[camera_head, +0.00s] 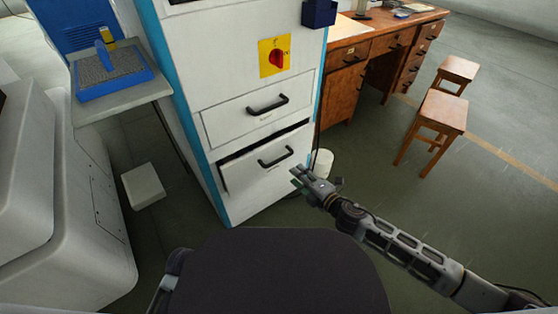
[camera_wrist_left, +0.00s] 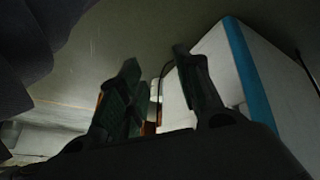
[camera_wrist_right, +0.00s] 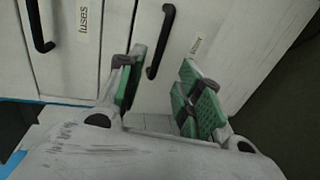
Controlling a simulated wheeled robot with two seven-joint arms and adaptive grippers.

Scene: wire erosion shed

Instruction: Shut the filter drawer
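The lower drawer (camera_head: 266,166) of the white cabinet stands partly out, with a dark gap along its top edge. It has a black bar handle (camera_head: 275,157), also in the right wrist view (camera_wrist_right: 160,41). A label (camera_wrist_right: 197,44) beside that handle is too small to read. My right gripper (camera_head: 299,174) is near the drawer's right side. In the right wrist view my right gripper (camera_wrist_right: 162,76) is open and empty, its fingers pointing toward the drawer front; contact cannot be told. My left gripper (camera_wrist_left: 157,78) is open and empty, low near the cabinet's blue-edged side.
The upper drawer (camera_head: 258,112), labelled "fuses" (camera_wrist_right: 83,20), looks shut. A red switch (camera_head: 279,58) is above it. A white bin (camera_head: 322,163) stands right of the cabinet. A white box (camera_head: 143,186) lies left. A wooden desk (camera_head: 347,82) and stools (camera_head: 443,110) stand right.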

